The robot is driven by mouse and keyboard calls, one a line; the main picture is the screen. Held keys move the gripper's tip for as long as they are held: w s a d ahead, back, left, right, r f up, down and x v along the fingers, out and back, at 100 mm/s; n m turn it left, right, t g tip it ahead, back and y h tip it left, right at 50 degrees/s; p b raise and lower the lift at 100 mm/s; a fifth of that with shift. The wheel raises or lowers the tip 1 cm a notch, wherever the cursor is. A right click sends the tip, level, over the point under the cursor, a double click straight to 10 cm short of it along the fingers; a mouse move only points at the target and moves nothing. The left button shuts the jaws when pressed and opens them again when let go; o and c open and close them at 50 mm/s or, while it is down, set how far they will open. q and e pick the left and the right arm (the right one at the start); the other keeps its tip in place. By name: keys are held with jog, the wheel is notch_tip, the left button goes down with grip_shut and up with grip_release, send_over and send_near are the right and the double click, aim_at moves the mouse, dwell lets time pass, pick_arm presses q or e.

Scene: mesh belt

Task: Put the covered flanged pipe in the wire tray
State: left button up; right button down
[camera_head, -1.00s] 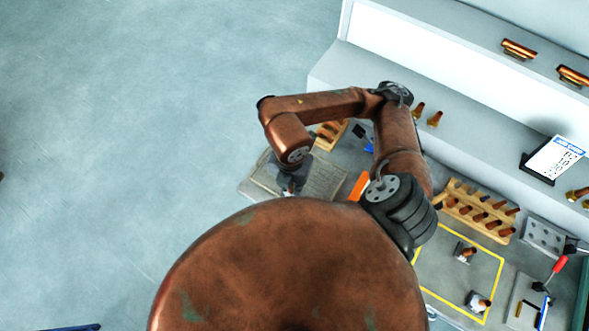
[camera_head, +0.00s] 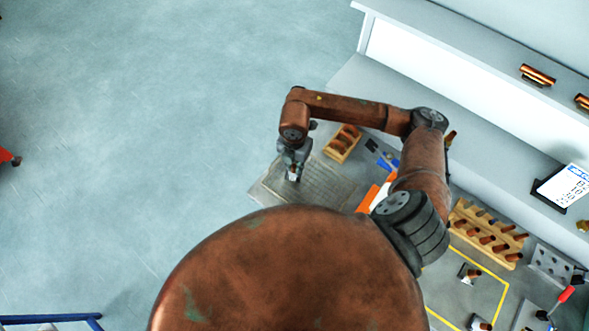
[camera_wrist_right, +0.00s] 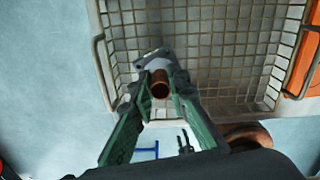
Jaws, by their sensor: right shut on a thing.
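The wire tray (camera_head: 330,182) lies on the bench left of my right arm in the head view. In the right wrist view its mesh (camera_wrist_right: 222,58) fills the upper middle, with a wire handle on each side. My right gripper (camera_head: 292,172) hangs over the tray, pointing down. In the wrist view its green fingers are shut on the covered flanged pipe (camera_wrist_right: 160,88), a copper tube with a pale grey flange, seen against the tray's near part. I cannot tell how high it is above the mesh. My left gripper is not in view.
A wooden box (camera_head: 342,144) stands behind the tray. Orange and blue items lie to its right. A wooden rack of pegs (camera_head: 486,236) and a yellow-outlined area (camera_head: 452,290) are farther right. A grey shelf runs behind the bench. Open floor is at left.

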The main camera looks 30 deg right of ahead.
aim_at(294, 171)
notch_tip(294, 171, down, 2)
jog(key=shift+f+p, duration=0.25)
jog(key=shift+p, duration=0.15)
jog(key=shift+f, duration=0.3)
jog(key=shift+f, duration=0.2)
jog(key=c, duration=1.8)
grip_release()
jog(key=shift+c, duration=0.2)
jog(key=shift+r, duration=0.15)
